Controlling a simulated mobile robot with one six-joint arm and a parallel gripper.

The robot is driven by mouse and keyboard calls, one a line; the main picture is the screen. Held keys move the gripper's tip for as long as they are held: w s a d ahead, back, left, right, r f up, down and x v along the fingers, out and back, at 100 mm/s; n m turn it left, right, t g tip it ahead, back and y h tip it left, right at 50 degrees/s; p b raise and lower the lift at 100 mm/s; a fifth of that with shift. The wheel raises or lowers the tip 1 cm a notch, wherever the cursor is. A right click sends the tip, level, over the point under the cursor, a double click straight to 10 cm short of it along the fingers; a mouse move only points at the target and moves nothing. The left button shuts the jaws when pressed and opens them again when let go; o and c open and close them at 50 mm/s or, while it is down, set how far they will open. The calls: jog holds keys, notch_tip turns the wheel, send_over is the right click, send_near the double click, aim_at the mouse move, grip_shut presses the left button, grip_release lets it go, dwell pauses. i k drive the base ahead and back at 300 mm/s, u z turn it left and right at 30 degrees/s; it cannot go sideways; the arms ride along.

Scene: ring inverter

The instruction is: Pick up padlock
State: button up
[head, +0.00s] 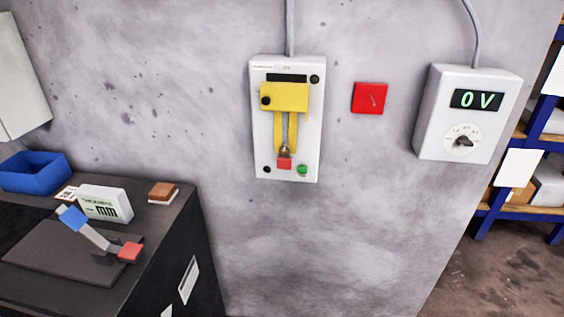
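A small padlock (284,163) with a red body and a metal shackle hangs low on the white wall box (304,143). Its shackle is at the bottom end of the yellow handle part (284,98), just below the slotted yellow strip. How the shackle passes through the yellow part is too small to tell.
A red square (369,98) and a grey meter box (468,114) reading 0 V are on the wall to the right. The wall below the box is clear.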

aim_at(283, 163)
jog(key=u, duration=0.35)
jog(key=k, duration=0.25)
jog(key=u, duration=3.35)
jog(key=k, duration=1.25)
jog(key=u, duration=0.5)
